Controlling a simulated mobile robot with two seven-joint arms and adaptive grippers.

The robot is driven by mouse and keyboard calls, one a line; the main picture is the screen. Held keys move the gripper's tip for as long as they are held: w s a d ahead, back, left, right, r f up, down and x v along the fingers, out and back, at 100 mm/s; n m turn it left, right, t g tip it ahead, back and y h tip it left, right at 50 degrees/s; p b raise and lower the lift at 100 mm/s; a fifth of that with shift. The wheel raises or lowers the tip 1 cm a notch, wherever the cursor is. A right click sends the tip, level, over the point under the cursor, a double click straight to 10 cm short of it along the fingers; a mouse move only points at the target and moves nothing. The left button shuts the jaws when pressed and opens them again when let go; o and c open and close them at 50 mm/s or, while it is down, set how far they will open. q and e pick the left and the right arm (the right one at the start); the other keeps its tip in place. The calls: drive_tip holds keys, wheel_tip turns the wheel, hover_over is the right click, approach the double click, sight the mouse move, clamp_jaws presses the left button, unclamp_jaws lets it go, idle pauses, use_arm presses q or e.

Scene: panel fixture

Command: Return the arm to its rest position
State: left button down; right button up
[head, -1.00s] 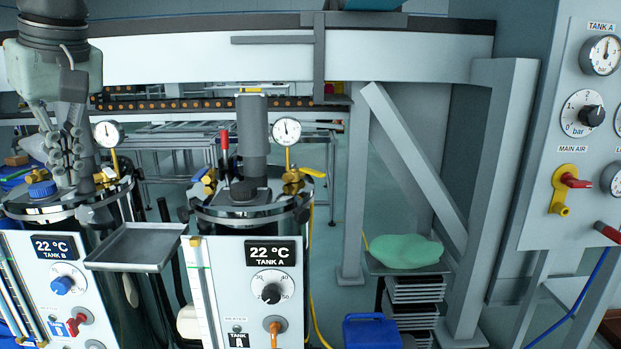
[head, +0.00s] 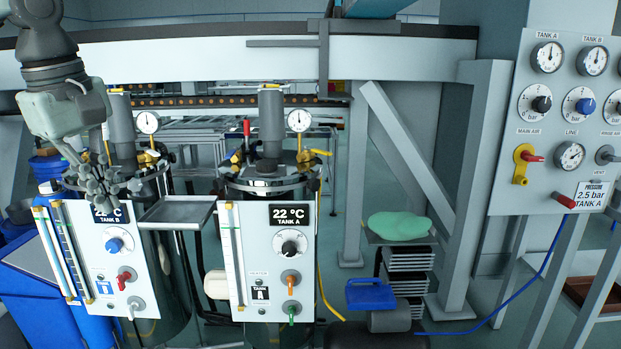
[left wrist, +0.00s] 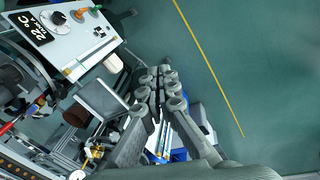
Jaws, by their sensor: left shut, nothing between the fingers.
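My left gripper (head: 103,188) is in the upper left of the head view, hanging from my left arm in front of Tank B's top. Its fingers are together with nothing between them. It hides part of the Tank B temperature display (head: 110,213). In the left wrist view the same gripper (left wrist: 160,90) points out over the green floor, its fingers close together and empty. My right gripper does not show.
Tank A's panel (head: 285,265) stands to the right of Tank B's panel (head: 125,268), with a grey tray (head: 176,211) between them. A gauge panel (head: 570,120) is at the right. The floor shows bare in the wrist view.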

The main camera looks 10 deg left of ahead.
use_arm(q)
drive_tip(key=w+d+f+n+t+h, duration=0.5)
drive_tip(key=w+f+n+t+h, duration=0.5)
drive_tip(key=n, duration=0.5)
drive_tip(key=w+a+f+n+t+y, duration=0.1)
drive_tip(key=a+f+n+t+y, duration=0.1)
drive_tip(key=a+f+n+y, duration=0.55)
drive_tip(key=a+f+n+t+y, duration=0.3)
drive_tip(key=f+n, duration=0.5)
drive_tip(key=n, duration=0.7)
drive_tip(key=s+d+f+n+g+y, duration=0.15)
drive_tip(key=s+f+n+g, duration=0.35)
drive_tip(key=f, duration=0.5)
drive_tip(key=s+d+f+n+g+y, duration=0.1)
drive_tip(key=s+f+n+g+y, duration=0.15)
drive_tip(key=s+f+n, duration=0.65)
drive_tip(key=s+d+f+n+g+h, duration=0.3)
drive_tip(key=s+d+f+g, duration=0.3)
drive_tip(key=s+d+f, duration=0.5)
drive_tip(key=shift+s+d+f, duration=0.2)
drive_tip(key=shift+d+f, duration=0.35)
drive_tip(key=shift+d, duration=0.05)
